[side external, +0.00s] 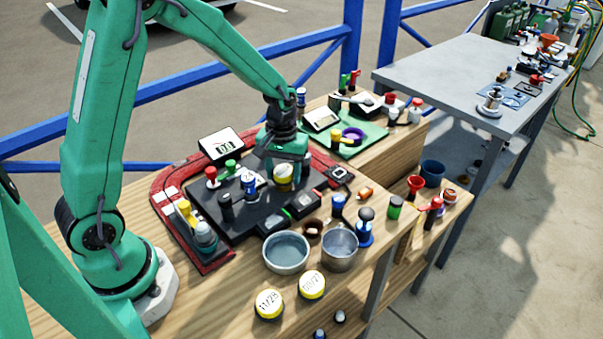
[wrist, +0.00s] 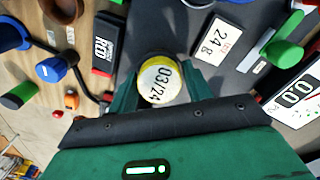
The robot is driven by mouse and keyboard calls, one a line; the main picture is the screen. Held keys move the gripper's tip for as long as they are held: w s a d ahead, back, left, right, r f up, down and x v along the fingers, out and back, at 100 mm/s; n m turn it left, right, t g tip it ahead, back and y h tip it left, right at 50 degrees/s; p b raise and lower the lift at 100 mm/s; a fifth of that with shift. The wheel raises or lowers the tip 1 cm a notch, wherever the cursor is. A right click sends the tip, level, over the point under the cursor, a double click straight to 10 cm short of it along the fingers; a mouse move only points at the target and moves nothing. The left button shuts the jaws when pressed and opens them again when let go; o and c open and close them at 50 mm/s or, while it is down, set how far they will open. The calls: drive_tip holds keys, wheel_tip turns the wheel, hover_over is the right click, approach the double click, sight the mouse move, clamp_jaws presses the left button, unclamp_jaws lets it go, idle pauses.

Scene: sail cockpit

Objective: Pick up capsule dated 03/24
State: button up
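The capsule dated 03/24 (wrist: 158,82), white with a yellow rim, shows its printed top in the wrist view. In the side external view the yellow-and-white capsule (side external: 284,174) is at the fingers over the black board. My gripper (wrist: 163,80) has one green finger on each side of it, with no clear gap, so it looks shut on the capsule. In the side external view my gripper (side external: 286,165) points down. I cannot tell whether the capsule touches the board. Two other dated capsules lie on the wood: 11/28 (side external: 269,303) and one only partly legible (side external: 312,284).
The black board (side external: 222,221) holds stamps and small dark boxes close around the fingers. A scale display reading 0.0 (wrist: 297,91) is nearby. Two metal bowls (side external: 287,252) (side external: 340,247) stand in front. Blue rails (side external: 230,62) run behind the bench.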

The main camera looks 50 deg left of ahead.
sight(284, 171)
drive_tip(key=shift+r, duration=0.1)
idle(0.3)
drive_tip(key=shift+r, duration=0.5)
drive_tip(key=r, duration=0.3)
drive_tip(key=shift+d+r, duration=0.15)
drive_tip(key=shift+d, duration=0.05)
drive_tip(key=s+d+r, duration=0.5)
drive_tip(key=d+r, duration=0.1)
drive_tip(key=d, duration=0.4)
drive_tip(key=shift+s+r, duration=0.25)
